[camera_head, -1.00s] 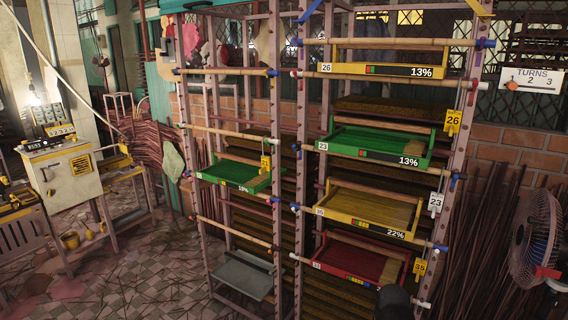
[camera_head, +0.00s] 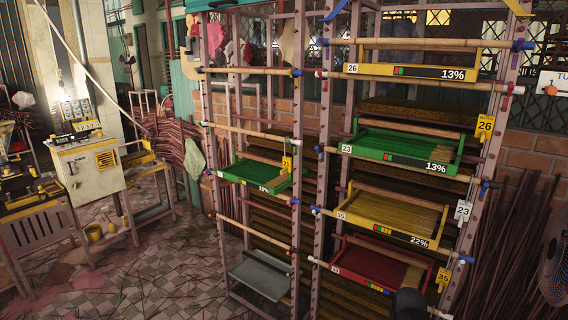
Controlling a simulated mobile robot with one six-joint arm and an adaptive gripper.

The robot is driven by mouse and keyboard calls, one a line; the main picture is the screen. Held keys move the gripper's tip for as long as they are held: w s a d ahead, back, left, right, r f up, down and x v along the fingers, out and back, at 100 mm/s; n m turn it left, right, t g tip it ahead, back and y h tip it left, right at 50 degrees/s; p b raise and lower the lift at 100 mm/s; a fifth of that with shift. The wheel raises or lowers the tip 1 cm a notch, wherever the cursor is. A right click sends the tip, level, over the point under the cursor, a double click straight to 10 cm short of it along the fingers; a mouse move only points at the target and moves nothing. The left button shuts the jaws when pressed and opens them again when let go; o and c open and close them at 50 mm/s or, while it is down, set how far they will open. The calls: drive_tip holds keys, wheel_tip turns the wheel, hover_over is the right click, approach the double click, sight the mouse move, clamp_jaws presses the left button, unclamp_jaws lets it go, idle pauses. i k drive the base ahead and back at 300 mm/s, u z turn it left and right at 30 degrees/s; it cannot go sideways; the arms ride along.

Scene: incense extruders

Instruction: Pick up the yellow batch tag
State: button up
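Several yellow tags are in view, and I cannot tell which one the task means. A yellow tag marked 26 (camera_head: 484,128) hangs on the rack's right post. A yellow tag marked 35 (camera_head: 443,279) hangs lower, by the red tray's right end. A smaller yellow tag that seems to read 21 (camera_head: 286,165) hangs at the green tray on the left bay. A white tag marked 23 (camera_head: 463,211) hangs on the right post between the two right-hand yellow ones. My gripper's fingers are not in view. A dark rounded shape at the bottom edge cannot be identified.
The rack holds an upper yellow tray (camera_head: 417,73), a green tray (camera_head: 398,155), a lower yellow tray (camera_head: 385,220) and a red tray (camera_head: 366,272). Bamboo poles stick out at its sides. A cream cabinet (camera_head: 88,172) stands left. Tiled floor (camera_head: 165,265) is open at left.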

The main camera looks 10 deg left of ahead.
sight(286, 161)
drive_tip(key=i, duration=0.9)
drive_tip(key=z, duration=0.05)
